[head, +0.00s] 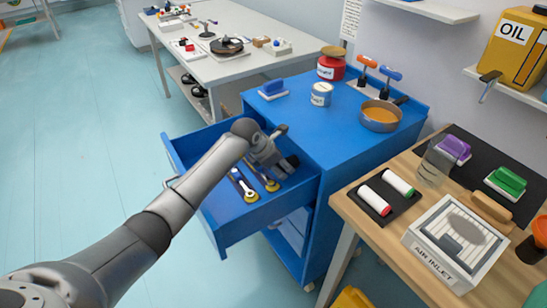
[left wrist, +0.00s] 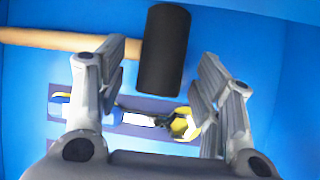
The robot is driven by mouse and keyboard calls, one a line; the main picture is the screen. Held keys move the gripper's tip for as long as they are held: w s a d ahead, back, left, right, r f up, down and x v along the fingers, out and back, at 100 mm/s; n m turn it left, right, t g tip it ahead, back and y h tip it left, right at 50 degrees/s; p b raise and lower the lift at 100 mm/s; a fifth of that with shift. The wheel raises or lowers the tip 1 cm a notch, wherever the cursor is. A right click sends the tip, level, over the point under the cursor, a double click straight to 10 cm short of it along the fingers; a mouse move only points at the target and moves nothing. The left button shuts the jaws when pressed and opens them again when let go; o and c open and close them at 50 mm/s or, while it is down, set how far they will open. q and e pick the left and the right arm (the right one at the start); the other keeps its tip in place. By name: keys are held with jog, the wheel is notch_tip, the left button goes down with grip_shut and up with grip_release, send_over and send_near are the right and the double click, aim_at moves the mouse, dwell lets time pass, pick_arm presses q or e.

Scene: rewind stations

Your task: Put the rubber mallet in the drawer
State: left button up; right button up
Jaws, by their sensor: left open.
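The rubber mallet shows in the left wrist view, with a black cylindrical head (left wrist: 165,50) and a pale wooden handle (left wrist: 50,39) pointing left. It is over or in the blue drawer (head: 270,212), whose blue inside (left wrist: 300,110) surrounds it. I cannot tell whether it rests on the drawer floor. The drawer is pulled out of the blue cabinet (head: 345,125). My left gripper (head: 284,148) is over the drawer, fingers apart; in the wrist view (left wrist: 160,105) the mallet head lies ahead of the gap, not clamped. In the head view my gripper hides the mallet.
Tools with yellow parts (head: 243,186) lie on a dark liner in the drawer. The cabinet top holds a blue brush (head: 272,90), a can (head: 321,94) and a pan (head: 380,115). A wooden bench (head: 395,240) stands right; open floor (head: 75,130) lies left.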

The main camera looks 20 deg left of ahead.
pick_arm(q)
jog(key=v, duration=1.2)
jog(key=shift+s+f, duration=0.1)
